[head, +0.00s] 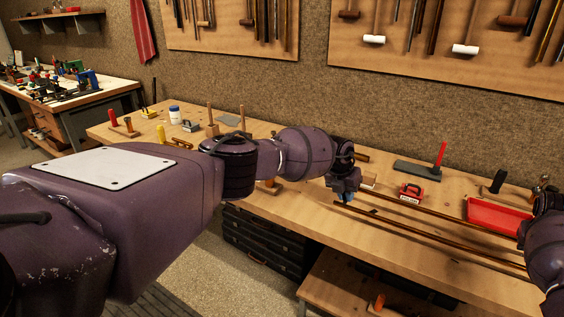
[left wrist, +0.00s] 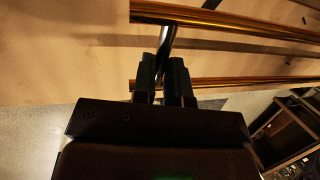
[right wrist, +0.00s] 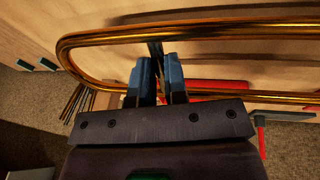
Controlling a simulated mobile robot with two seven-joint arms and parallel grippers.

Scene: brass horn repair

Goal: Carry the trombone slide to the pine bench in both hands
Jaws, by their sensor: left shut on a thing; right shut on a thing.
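The trombone slide, two long parallel brass tubes (head: 430,241), is held level over the front part of the pine bench (head: 330,240). Its tubes also show in the left wrist view (left wrist: 225,21). My left gripper (head: 346,192) is at the slide's left end, its fingers (left wrist: 167,62) shut on a dark cross brace between the tubes. In the right wrist view, my right gripper (right wrist: 159,62) is shut on a similar brace near the rounded bow (right wrist: 66,57). In the head view, the right fingers are out of sight.
On the bench stand a red tray (head: 495,216), a small red box (head: 411,192), a grey slab (head: 415,169) with a red-handled tool, and several small tools at the left. Dark drawers (head: 265,245) sit underneath. Tool boards hang on the wall. Another cluttered bench (head: 65,100) stands far left.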

